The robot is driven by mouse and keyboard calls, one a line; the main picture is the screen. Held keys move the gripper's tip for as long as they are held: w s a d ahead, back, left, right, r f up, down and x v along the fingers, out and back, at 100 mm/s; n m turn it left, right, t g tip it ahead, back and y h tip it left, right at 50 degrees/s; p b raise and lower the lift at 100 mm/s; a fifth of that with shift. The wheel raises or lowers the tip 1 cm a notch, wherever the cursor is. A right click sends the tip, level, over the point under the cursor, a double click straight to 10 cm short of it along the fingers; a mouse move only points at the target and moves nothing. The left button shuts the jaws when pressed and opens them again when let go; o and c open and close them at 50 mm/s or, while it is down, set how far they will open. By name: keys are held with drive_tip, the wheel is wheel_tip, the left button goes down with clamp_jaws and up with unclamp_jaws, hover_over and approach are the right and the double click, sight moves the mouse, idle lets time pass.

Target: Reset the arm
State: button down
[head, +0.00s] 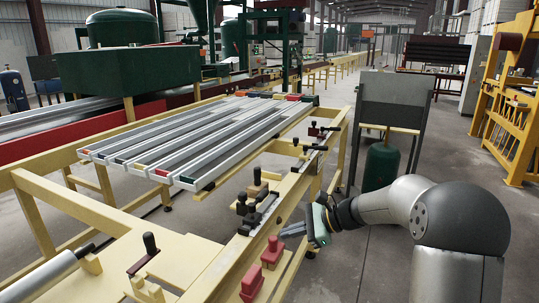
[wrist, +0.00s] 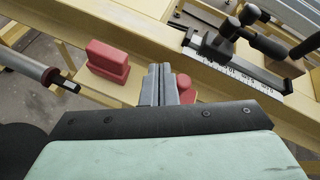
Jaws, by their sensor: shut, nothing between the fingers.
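My gripper (head: 292,230) is at the right side of the yellow frame table (head: 205,262) in the head view, its fingers pointing left over the table's edge rail. In the wrist view its two grey fingers (wrist: 158,84) lie side by side, shut, with nothing between them. My arm reaches in from the right. A red block (head: 272,252) stands on the rail close to the fingers, and another red block (head: 251,283) stands nearer the front. In the wrist view one red block (wrist: 108,60) is left of the fingers and a second red piece (wrist: 186,88) is partly hidden just right of them.
Black-knobbed clamps (head: 255,200) and a scale strip (wrist: 238,70) are fixed along the rail. Long grey channels with coloured ends (head: 215,135) lie on the table beyond. A metal roller (head: 45,275) is at the front left. A dark panel stand (head: 392,100) and green tank (head: 381,166) stand behind my arm.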

drive_tip(key=s+n+g+h+p, duration=0.25)
drive_tip(key=s+n+h, duration=0.5)
drive_tip(key=s, duration=1.15)
drive_tip(key=s+d+f+n+h, duration=0.1)
drive_tip(key=s+d+n+h, duration=0.3)
drive_tip(key=s+n, duration=0.5)
drive_tip(key=s+d, duration=0.1)
drive_tip(key=s, duration=0.4)
drive_tip(key=shift+s+d+f+n, duration=0.15)
drive_tip(key=shift+s+d+n, duration=0.1)
drive_tip(key=shift+d+n, duration=0.15)
